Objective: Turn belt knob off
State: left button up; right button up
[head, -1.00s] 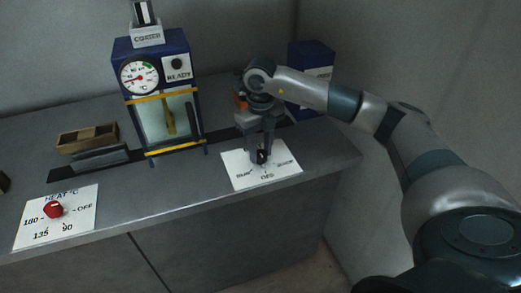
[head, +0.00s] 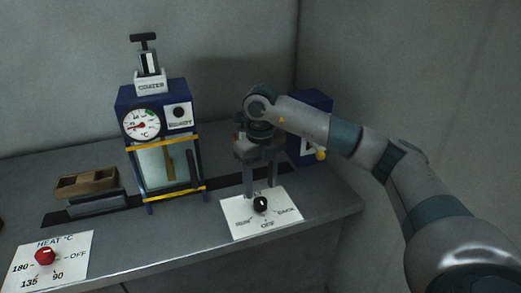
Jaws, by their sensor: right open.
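The black belt knob (head: 261,204) sits on a white panel (head: 285,220) at the right front of the bench. Small labels surround it, with OFF below the knob; the others are hard to read. I cannot tell exactly which label the knob points to. My right gripper (head: 260,190) points down just above and behind the knob, its two fingers spread and empty. The fingertips look clear of the knob. My left gripper is out of view.
A red heat knob (head: 45,257) sits on another white panel at the left front. The blue coater machine (head: 153,150) with a dial stands at the back. A brown tray (head: 87,183) is left of it. A blue box (head: 312,105) stands behind my right arm.

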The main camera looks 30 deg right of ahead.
aim_at(261, 200)
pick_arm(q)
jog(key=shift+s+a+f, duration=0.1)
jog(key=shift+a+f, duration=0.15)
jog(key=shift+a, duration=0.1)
pick_arm(e)
notch_tip(261, 200, up, 12)
dwell(0.8)
